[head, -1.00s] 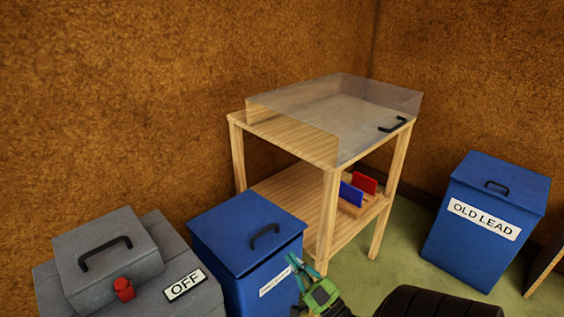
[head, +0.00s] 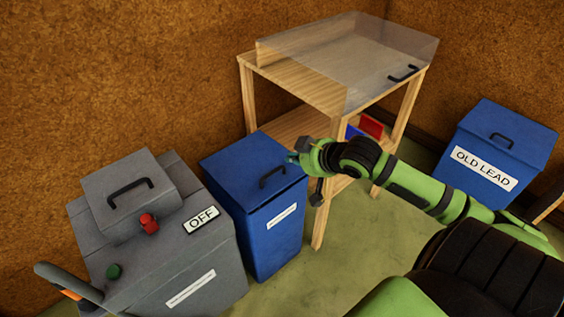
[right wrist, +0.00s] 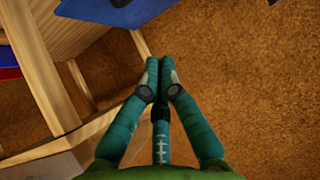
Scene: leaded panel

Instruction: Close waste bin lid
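A blue bin (head: 272,228) stands in the middle of the head view; its label is too small to read. Its blue lid (head: 243,160) with a black handle (head: 272,177) looks down on its top. A second blue bin (head: 481,165), labelled OLD LEAD, stands at the right with its lid (head: 508,128) also down. My right gripper (head: 291,158) is by the right edge of the middle bin's lid; I cannot tell whether it touches. In the right wrist view its fingers (right wrist: 152,78) are together with nothing between them. A blue surface (right wrist: 150,12) shows above them.
A wooden stand (head: 247,95) with a clear cover (head: 350,55) is behind my right arm, with red and blue panels (head: 371,126) on its shelf. A grey box (head: 195,270) labelled OFF is left of the middle bin. Green floor (head: 350,240) lies open in front.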

